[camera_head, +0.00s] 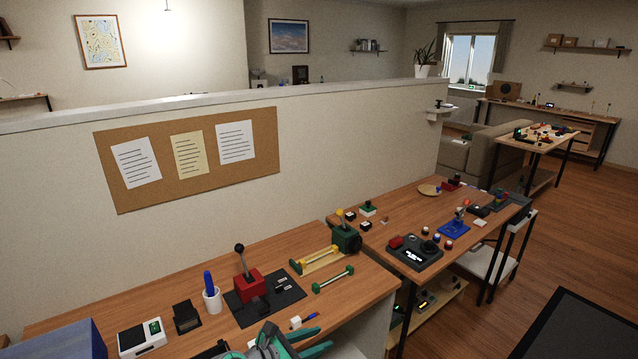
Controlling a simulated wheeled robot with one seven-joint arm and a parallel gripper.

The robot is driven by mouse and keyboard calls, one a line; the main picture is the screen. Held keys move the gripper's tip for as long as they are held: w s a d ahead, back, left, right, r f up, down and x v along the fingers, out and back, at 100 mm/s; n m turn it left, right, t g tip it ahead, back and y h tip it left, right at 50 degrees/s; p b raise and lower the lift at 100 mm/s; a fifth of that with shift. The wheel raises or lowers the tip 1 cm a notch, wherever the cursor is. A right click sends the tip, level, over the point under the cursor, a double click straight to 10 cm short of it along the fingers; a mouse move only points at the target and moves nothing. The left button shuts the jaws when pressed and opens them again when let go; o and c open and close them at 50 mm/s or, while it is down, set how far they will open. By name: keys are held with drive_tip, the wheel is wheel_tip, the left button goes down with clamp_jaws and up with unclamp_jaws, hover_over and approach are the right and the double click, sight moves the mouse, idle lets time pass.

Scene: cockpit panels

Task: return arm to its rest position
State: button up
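A teal and grey part at the bottom edge of the head view appears to be my gripper (296,346). It is largely cut off by the frame.
A red lever box (249,286), a white cup with a blue pen (211,299), a green dumbbell-shaped bar (333,280) and a white device (142,338) stand on the near desk. A second desk (395,228) holds panels and buttons. Wooden floor (555,235) is open at right.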

drive_tip(key=s+a+f+m+t+y, duration=0.25)
drive_tip(key=s+f+m+y, duration=0.55)
drive_tip(key=s+f, duration=1.2)
drive_tip(key=s+r+m+t+y, duration=0.2)
drive_tip(key=s+m, duration=0.5)
drive_tip(key=s, duration=0.6)
drive_tip(key=s+d+r+m+t, duration=0.2)
drive_tip(key=s+d+r+m, duration=0.1)
drive_tip(key=s+r+m, duration=0.6)
drive_tip(key=s+r, duration=0.3)
drive_tip(key=shift+s+m, duration=0.15)
drive_tip(key=shift+m, duration=0.25)
drive_tip(key=shift+d, duration=0.1)
